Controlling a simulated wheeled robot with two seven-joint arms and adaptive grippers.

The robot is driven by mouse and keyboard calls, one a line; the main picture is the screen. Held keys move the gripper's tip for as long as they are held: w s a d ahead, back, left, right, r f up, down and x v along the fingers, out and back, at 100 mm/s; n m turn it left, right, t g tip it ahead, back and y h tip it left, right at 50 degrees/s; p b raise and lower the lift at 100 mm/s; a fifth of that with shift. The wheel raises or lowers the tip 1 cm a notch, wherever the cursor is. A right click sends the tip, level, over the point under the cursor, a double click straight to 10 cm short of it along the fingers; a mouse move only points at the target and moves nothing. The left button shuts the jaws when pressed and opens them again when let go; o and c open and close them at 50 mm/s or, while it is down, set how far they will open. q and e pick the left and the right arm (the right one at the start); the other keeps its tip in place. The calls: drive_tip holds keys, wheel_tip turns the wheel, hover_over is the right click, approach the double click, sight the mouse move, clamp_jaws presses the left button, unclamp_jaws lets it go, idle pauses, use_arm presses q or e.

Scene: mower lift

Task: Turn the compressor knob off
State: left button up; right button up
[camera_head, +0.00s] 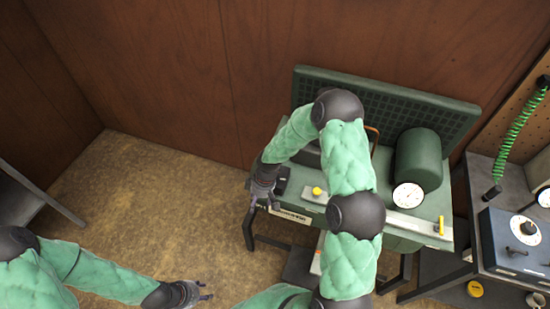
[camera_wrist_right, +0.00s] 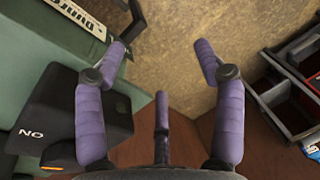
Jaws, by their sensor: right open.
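The green compressor (camera_head: 290,206) stands on a dark frame against the wooden wall, with a green tank (camera_head: 419,158) and a white gauge (camera_head: 408,195). A black switch box (camera_head: 282,180) is at its left end. In the right wrist view this box (camera_wrist_right: 105,118) shows white "ON" lettering, upside down; I cannot make out the knob's setting. My right gripper (camera_head: 264,203) is open and empty at the compressor's left end, beside the box. Its spread fingers (camera_wrist_right: 162,50) have floor between them. My left gripper (camera_head: 207,291) is low over the floor, apart from the compressor; its jaws are unclear.
A yellow knob (camera_head: 317,191) and a yellow lever (camera_head: 441,225) are on the compressor. A workbench with a control box (camera_head: 511,243) stands at right, under a green coiled hose (camera_head: 522,125). A drawer organiser (camera_wrist_right: 292,90) shows in the wrist view. Floor (camera_head: 150,190) at left is clear.

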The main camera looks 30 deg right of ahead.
drive_tip(key=w+d+r, duration=0.1)
drive_tip(key=d+r, duration=0.1)
drive_tip(key=r, duration=0.1)
drive_tip(key=w+d+r+n+h+p, duration=0.1)
drive_tip(key=w+d+r, duration=0.1)
drive_tip(key=r, duration=0.1)
drive_tip(key=w+d+r+n, duration=0.1)
drive_tip(key=w+r, duration=0.1)
drive_tip(key=r, duration=0.1)
drive_tip(key=shift+w+d+p, duration=0.15)
drive_tip(key=shift+d+p, duration=0.25)
drive_tip(key=w+d+r+n+h+p, duration=0.1)
drive_tip(key=w+d+r+n+h, duration=0.1)
drive_tip(key=d+r, duration=0.35)
use_arm(q)
drive_tip(key=r, duration=0.4)
drive_tip(key=shift+w+a+r, duration=0.15)
drive_tip(key=shift+w, duration=0.15)
use_arm(e)
drive_tip(key=f, duration=1)
drive_tip(key=shift+s+a+f, duration=0.2)
drive_tip(key=shift+a, duration=0.05)
drive_tip(key=c, duration=1.1)
